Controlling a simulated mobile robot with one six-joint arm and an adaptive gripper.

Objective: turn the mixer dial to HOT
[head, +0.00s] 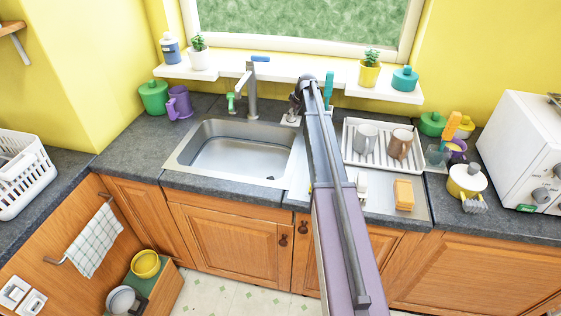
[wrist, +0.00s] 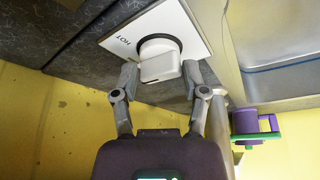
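The mixer dial (wrist: 160,60) is a white knob with a bar-shaped grip on a dark round base. It sits on a white plate (wrist: 194,20) marked HOT on its left side in the wrist view. The plate's edge also shows in the head view (head: 290,120), right of the tap behind the sink; my arm hides most of the dial there. My gripper (wrist: 160,78) is open, with one finger on each side of the knob's bar. The right finger is very near the bar; I cannot tell if it touches. The left finger stands slightly apart.
The tap (head: 251,90) and sink (head: 235,150) are left of my arm. A dish rack (head: 352,160) with two mugs stands to the right. A shelf (head: 230,69) with small pots runs close behind the gripper. A green-and-purple object (wrist: 254,124) is at right in the wrist view.

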